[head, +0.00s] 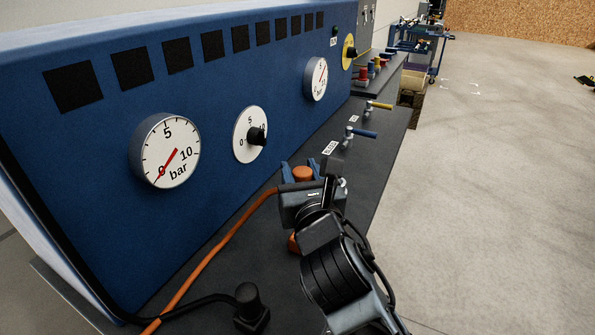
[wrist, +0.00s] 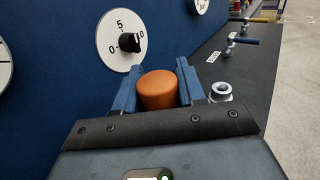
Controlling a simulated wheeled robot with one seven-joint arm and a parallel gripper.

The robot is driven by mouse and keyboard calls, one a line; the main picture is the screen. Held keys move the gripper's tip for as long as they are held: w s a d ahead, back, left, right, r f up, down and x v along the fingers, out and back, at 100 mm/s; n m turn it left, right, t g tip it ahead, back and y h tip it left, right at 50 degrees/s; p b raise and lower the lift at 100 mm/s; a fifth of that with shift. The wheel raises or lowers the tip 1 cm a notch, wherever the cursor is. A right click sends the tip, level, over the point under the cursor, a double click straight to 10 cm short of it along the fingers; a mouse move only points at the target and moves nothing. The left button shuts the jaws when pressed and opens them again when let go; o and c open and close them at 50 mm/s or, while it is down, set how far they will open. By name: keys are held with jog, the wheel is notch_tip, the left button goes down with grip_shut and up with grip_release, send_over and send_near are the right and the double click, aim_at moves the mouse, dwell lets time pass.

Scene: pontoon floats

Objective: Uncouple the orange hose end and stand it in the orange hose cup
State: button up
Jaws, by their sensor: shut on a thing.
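The orange hose end (head: 302,173) is between the blue fingers of my gripper (head: 300,176), which is shut on it. In the wrist view the hose end (wrist: 158,90) shows as an orange cylinder with a finger on each side. Its lower part is hidden by my gripper, so I cannot tell what is under it. The orange hose (head: 225,243) runs from my gripper down to the lower left. A grey metal fitting (wrist: 221,91) stands just right of the fingers. A small orange piece (head: 292,243) shows below my gripper; I cannot tell whether it is the orange hose cup.
The blue panel with a pressure gauge (head: 165,150) and a black knob (head: 257,136) rises close on the left. Blue-handled (head: 362,133) and yellow-handled (head: 379,106) valves stand farther along the dark bench. A black plug-like part (head: 250,305) stands in front. The floor at right is open.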

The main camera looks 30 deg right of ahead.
jog(key=shift+f+b, duration=1.65)
jog(key=shift+f, duration=1.2)
jog(key=shift+p, duration=1.15)
jog(key=shift+f+b, duration=1.15)
jog(key=shift+f, duration=0.85)
jog(key=o, duration=1.2)
jog(key=b+v, duration=0.1)
jog(key=v, duration=0.5)
jog(key=shift+s+a, duration=0.1)
jog(key=shift+s, duration=0.2)
jog(key=shift+s+a, duration=0.15)
jog(key=shift+s, duration=0.4)
